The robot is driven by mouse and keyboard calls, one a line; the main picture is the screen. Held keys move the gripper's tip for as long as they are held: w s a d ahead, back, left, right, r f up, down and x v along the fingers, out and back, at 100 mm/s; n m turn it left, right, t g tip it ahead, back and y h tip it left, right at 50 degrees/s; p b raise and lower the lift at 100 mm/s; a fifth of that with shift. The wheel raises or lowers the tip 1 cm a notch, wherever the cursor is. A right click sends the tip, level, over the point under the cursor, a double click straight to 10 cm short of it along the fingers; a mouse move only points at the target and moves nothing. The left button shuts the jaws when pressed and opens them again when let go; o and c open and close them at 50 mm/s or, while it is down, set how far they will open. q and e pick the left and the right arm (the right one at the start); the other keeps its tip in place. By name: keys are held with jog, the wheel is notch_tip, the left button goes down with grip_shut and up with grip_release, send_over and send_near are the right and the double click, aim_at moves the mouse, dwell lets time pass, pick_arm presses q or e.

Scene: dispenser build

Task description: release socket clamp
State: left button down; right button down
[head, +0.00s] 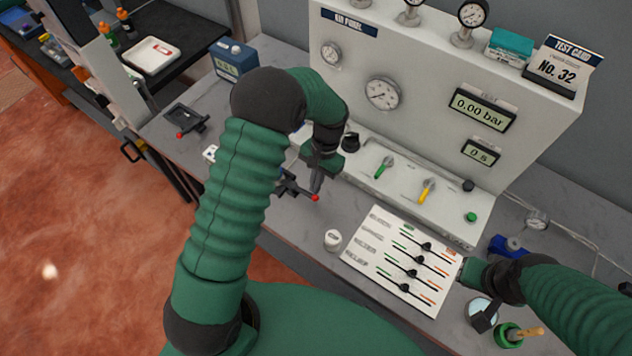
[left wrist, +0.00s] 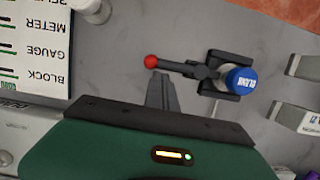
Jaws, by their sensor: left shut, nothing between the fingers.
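The socket clamp (head: 288,184) is a dark fixture on the grey bench, partly hidden behind my left arm. Its lever ends in a red ball (head: 315,198). In the left wrist view the clamp (left wrist: 222,72) has its lever pointing left to the red ball (left wrist: 151,62), and a blue cap (left wrist: 241,80) with white lettering sits at its right. My left gripper (head: 316,184) is shut and empty, pointing down beside the lever. In the left wrist view its fingertips (left wrist: 160,80) are just below the lever near the ball; contact is unclear. My right gripper (head: 470,270) is by the card's right edge, fingers unclear.
The white panel (head: 420,60) with gauges stands behind, with green and yellow valves on its ledge. A white card (head: 385,282) with several black sliders lies right of a small white pot (head: 333,240). Another red-knobbed fixture (head: 187,118) stands at left.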

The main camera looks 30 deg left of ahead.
pick_arm(q)
jog(key=shift+s+m, duration=0.2)
jog(key=shift+m, duration=0.1)
